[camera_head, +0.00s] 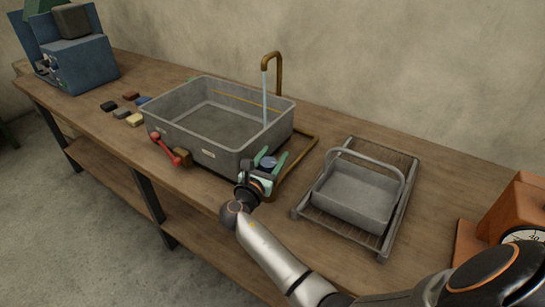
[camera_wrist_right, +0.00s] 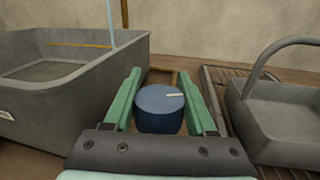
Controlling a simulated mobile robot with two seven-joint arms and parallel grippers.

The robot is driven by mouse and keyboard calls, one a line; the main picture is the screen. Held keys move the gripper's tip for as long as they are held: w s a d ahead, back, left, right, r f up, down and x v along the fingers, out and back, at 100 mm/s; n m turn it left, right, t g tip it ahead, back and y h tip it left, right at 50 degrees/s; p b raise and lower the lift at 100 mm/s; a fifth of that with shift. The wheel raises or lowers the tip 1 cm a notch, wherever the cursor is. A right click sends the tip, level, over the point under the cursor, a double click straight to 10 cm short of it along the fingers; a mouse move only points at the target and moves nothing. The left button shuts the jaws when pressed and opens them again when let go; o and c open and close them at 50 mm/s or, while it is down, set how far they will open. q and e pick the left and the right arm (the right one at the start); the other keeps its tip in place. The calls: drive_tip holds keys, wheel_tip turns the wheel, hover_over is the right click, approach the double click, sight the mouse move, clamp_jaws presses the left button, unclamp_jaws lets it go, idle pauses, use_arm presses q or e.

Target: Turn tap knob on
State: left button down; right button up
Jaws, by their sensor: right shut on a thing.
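The tap knob (camera_wrist_right: 158,112) is a round blue cap with a pale mark on top, beside the right front of the grey basin (camera_head: 178,117). My right gripper (camera_head: 270,160) has its green fingers on both sides of the knob and is shut on it. The wrist view shows the gripper (camera_wrist_right: 159,74) from behind, with the knob between the fingers. The brass tap spout (camera_head: 272,58) arches over the basin's back right. A pale blue water stream (camera_head: 265,98) falls from it into the basin. My left gripper is out of view.
A red lever (camera_head: 166,149) sits at the basin's front left. Several small blocks (camera_head: 122,112) lie left of the basin. A grey handled basket (camera_head: 350,201) stands on a slatted rack (camera_head: 384,247) to the right. An orange scale (camera_head: 513,207) is at far right, a blue machine (camera_head: 80,66) at far left.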

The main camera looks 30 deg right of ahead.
drive_tip(key=o, duration=1.4)
